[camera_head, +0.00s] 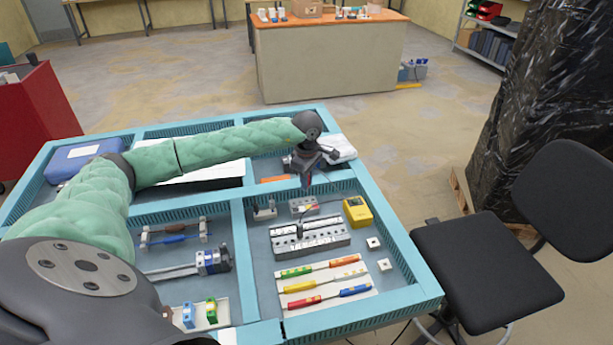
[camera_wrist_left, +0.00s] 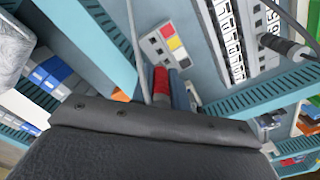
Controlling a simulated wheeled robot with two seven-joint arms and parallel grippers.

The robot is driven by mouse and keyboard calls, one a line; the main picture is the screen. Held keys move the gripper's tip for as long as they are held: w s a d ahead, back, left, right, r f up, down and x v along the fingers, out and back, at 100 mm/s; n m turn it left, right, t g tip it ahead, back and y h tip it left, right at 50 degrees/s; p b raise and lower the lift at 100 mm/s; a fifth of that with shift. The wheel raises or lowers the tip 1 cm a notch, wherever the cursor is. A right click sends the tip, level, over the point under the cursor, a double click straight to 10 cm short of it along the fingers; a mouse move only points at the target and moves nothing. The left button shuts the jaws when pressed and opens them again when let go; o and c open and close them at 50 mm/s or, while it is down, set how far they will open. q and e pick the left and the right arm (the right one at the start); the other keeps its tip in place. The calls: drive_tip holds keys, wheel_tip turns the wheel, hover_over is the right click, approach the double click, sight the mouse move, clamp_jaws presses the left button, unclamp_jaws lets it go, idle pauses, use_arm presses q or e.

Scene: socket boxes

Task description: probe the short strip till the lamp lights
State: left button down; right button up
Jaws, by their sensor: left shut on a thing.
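In the left wrist view, a pale strip (camera_wrist_left: 152,47) with yellow and red squares shows just beyond the gripper. My left gripper (camera_head: 307,178) is shut on a probe, over the back of the short strip. The probe (camera_wrist_left: 161,82) shows red in the left wrist view, with a thin cable beside it. Whether its tip touches the strip is hidden. A yellow box (camera_head: 357,210) stands right of the strip; I cannot make out a lit lamp. My right gripper is not in view.
A longer grey socket strip (camera_head: 320,240) with a black plug stands in front of the short strip. Coloured rods (camera_head: 322,283) lie on a pale board nearer the front. Blue dividers (camera_head: 241,235) edge the compartments. Two small white squares (camera_head: 374,243) lie at right.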

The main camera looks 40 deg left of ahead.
use_arm(q)
wheel_tip(320, 180, down, 3)
drive_tip(key=shift+f, duration=0.1)
drive_tip(key=shift+f+b, duration=0.35)
drive_tip(key=shift+b, duration=0.7)
idle(0.6)
drive_tip(key=c, duration=2)
unclamp_jaws()
clamp_jaws()
drive_tip(key=shift+f+b, duration=0.8)
drive_tip(key=shift+f, duration=0.15)
